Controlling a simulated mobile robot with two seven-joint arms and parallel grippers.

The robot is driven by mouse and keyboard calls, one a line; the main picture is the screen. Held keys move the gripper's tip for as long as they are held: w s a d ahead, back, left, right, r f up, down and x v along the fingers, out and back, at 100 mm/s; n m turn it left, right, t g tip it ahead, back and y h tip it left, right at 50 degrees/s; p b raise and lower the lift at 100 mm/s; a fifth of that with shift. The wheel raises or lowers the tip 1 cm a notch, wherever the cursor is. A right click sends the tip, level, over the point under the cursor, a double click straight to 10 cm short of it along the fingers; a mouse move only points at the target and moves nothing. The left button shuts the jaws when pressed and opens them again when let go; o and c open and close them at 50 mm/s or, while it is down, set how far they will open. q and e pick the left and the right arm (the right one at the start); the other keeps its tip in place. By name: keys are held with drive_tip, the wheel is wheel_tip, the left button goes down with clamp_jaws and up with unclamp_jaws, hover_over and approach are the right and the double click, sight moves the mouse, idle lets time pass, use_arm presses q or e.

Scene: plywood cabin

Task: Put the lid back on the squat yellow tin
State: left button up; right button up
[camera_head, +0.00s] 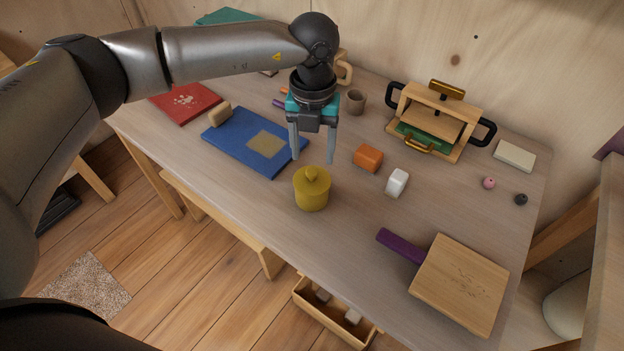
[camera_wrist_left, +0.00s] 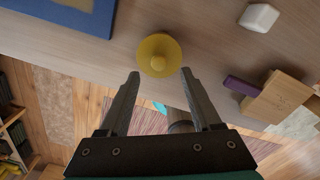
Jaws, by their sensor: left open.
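The squat yellow tin (camera_head: 312,194) stands upright near the front edge of the table. A yellow lid with a small knob (camera_head: 312,175) sits on top of it and looks level. In the left wrist view the round lid (camera_wrist_left: 158,56) shows from above, with its knob towards the fingers. My left gripper (camera_head: 312,160) is open, pointing down, above and just behind the tin. Its fingers hold nothing and look apart from the lid. In the left wrist view the two fingertips (camera_wrist_left: 159,74) lie either side of the knob. My right gripper is not in view.
An orange block (camera_head: 368,158) and a white block (camera_head: 397,182) stand right of the tin. A blue book (camera_head: 245,135) lies to its left. A wooden board with purple handle (camera_head: 460,283) lies at the front right. A wooden press (camera_head: 438,118) stands behind.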

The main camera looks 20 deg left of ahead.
sight(312, 171)
use_arm(q)
drive_tip(key=shift+f, duration=0.2)
drive_tip(key=shift+a+f+b, duration=0.1)
drive_tip(key=shift+f+b, duration=0.3)
drive_tip(key=shift+f, duration=2.2)
clamp_jaws()
